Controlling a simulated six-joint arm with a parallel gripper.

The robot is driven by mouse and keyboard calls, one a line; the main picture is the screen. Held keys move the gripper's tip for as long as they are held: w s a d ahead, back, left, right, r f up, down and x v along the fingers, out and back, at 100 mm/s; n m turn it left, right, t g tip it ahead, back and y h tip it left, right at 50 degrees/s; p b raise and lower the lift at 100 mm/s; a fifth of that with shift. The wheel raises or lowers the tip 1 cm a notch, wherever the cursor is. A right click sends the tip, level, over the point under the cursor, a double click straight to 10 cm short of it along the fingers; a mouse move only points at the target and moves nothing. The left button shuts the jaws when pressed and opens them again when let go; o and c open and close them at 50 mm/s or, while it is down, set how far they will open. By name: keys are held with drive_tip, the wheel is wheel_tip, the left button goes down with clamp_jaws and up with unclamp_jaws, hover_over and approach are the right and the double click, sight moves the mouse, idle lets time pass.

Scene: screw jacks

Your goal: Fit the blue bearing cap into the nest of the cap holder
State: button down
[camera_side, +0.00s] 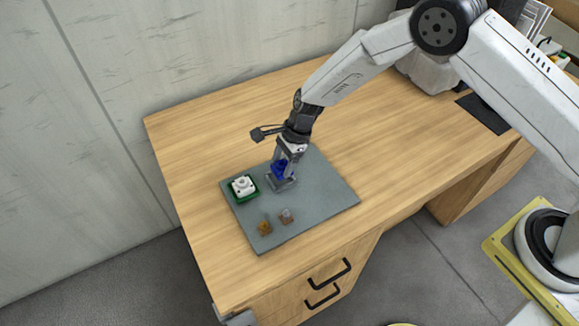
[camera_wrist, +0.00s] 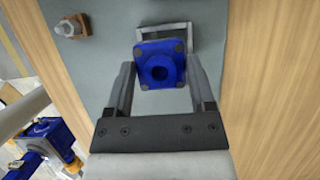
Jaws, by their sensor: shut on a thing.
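In the side view the blue cap (camera_side: 279,167) shows between the fingers of my gripper (camera_side: 282,168), low over the mat. The grey cap holder (camera_side: 283,185) is directly below the gripper. In the wrist view the holder's frame (camera_wrist: 190,35) shows past the cap's far edge; the cap hides most of the rest. I cannot tell whether the cap touches the holder.
A green tray (camera_side: 237,198) with a white part stands left of the holder on the grey mat (camera_side: 325,194). The mat's right side is clear.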

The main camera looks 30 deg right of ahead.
sight(282, 172)
drive_tip(key=shift+w+f, duration=0.1)
drive_tip(key=shift+w+a+f, duration=0.1)
drive_tip(key=shift+w+f, duration=0.1)
drive_tip(key=shift+f, duration=1.55)
drive_tip(key=shift+f, duration=0.15)
drive_tip(key=shift+s+f, duration=0.1)
drive_tip(key=shift+f, duration=0.2)
